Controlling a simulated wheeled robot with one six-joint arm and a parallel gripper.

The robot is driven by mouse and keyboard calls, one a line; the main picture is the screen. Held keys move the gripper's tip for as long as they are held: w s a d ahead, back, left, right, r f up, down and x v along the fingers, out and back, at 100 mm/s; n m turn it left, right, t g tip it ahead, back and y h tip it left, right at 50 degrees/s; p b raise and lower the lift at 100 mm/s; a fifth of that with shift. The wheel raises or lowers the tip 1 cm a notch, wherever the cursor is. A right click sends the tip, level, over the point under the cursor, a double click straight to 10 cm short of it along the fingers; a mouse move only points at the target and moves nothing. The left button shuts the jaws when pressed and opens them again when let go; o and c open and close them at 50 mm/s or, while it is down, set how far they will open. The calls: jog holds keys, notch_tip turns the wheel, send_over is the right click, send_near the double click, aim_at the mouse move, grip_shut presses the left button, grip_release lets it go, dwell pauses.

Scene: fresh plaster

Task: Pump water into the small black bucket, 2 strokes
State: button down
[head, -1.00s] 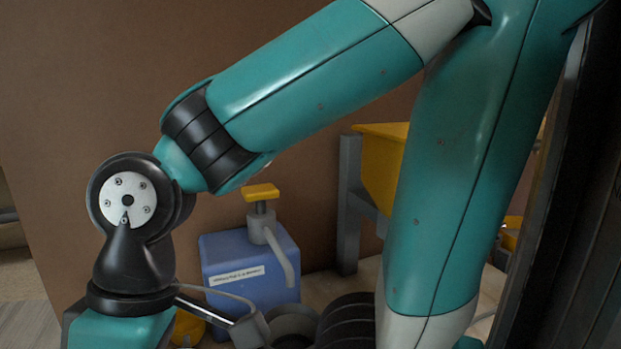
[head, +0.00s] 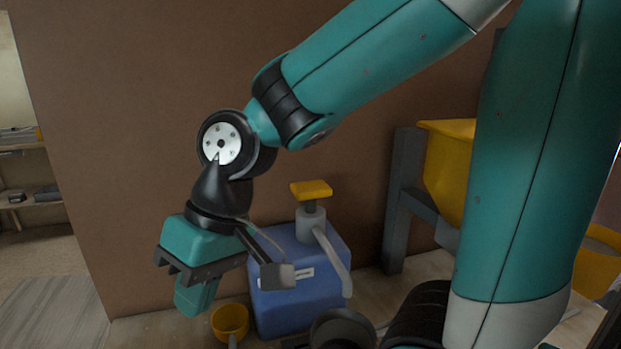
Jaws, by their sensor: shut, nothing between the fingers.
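The pump is a blue canister (head: 325,300) with a yellow push top (head: 311,189) on a grey neck and a grey spout (head: 333,262) bending down to the right. The yellow top stands raised above the neck. A dark round container (head: 343,328), likely the small black bucket, stands at the bottom edge beneath the spout's end, partly cut off; its contents cannot be made out. My gripper (head: 194,300) points down, left of the canister and lower than the yellow top. Its teal fingers are together and empty. My wrist parts cover some of the canister's left front and label.
A small yellow cup with a handle (head: 230,319) stands left of the canister, close to my gripper. A yellow hopper (head: 449,165) on a grey frame (head: 402,200) stands to the right. A brown wall panel (head: 130,120) is behind. Another yellow container (head: 598,262) is at far right.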

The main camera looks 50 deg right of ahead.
jog(key=w+d+r+m+t+p, duration=0.1)
jog(key=w+d+r+m+p, duration=0.15)
jog(key=w, duration=0.25)
jog(key=w+d+r+m+t+p, duration=0.1)
jog(key=w+d+r+m+p, duration=0.15)
jog(key=w+d+m, duration=0.2)
jog(key=m+t+h+p, duration=0.3)
jog(key=m+t+p, duration=0.3)
jog(key=m+p, duration=1.05)
send_over(311, 186)
jog(key=b, duration=0.4)
jog(key=m, duration=0.4)
jog(key=shift+a+r, duration=0.15)
jog(key=shift+r, duration=0.3)
jog(key=shift+f+b, duration=0.15)
jog(key=shift+b, duration=0.2)
notch_tip(311, 186, down, 7)
jog(key=b, duration=0.6)
jog(key=shift+f+b, duration=0.35)
jog(key=shift+f, duration=0.4)
